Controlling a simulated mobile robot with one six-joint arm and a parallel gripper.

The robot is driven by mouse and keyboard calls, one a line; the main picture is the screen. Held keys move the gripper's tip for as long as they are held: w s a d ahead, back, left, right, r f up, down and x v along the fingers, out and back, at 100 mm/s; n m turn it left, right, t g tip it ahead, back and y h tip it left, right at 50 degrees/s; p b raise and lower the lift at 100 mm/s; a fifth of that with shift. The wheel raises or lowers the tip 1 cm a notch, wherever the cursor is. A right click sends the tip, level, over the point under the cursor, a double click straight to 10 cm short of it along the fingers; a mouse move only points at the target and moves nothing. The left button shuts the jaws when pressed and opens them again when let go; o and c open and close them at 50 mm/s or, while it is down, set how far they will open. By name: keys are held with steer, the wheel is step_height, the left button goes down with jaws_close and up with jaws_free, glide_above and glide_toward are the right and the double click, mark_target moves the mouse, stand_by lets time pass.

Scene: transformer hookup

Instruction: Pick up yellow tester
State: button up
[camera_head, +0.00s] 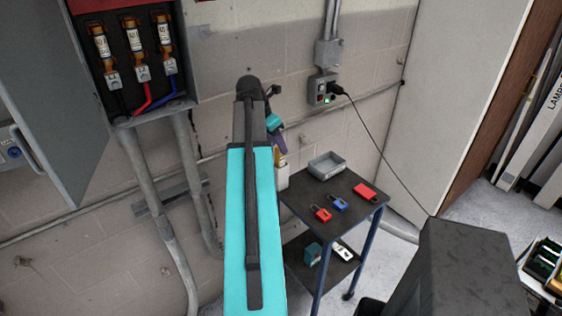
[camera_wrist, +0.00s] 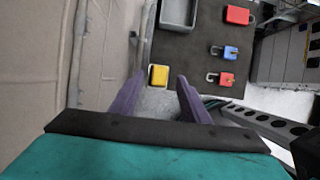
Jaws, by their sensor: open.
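The yellow tester (camera_wrist: 158,75) shows in the wrist view as a small yellow block at the edge of the dark cart top. It lies between and slightly beyond the two purple fingertips of my gripper (camera_wrist: 161,82), which are apart with nothing held. In the head view my gripper (camera_head: 278,140) is at the cart's left back corner. Just below it is a pale upright piece (camera_head: 282,178) with a yellowish top, partly hidden by my arm. I cannot tell whether the fingers reach down around the tester.
The cart top (camera_head: 310,205) carries a grey tray (camera_head: 325,165), two red padlocks (camera_head: 322,214) (camera_head: 365,192) and a blue padlock (camera_head: 337,202). The wall is close on the left. An open fuse box (camera_head: 140,55) and a plugged-in socket box (camera_head: 322,89) are on the wall.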

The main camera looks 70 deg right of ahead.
mark_target(280, 167)
steer(key=shift+p+x, duration=0.85)
steer(key=shift+x, duration=1.35)
steer(key=shift+c, duration=0.4)
jaws_close()
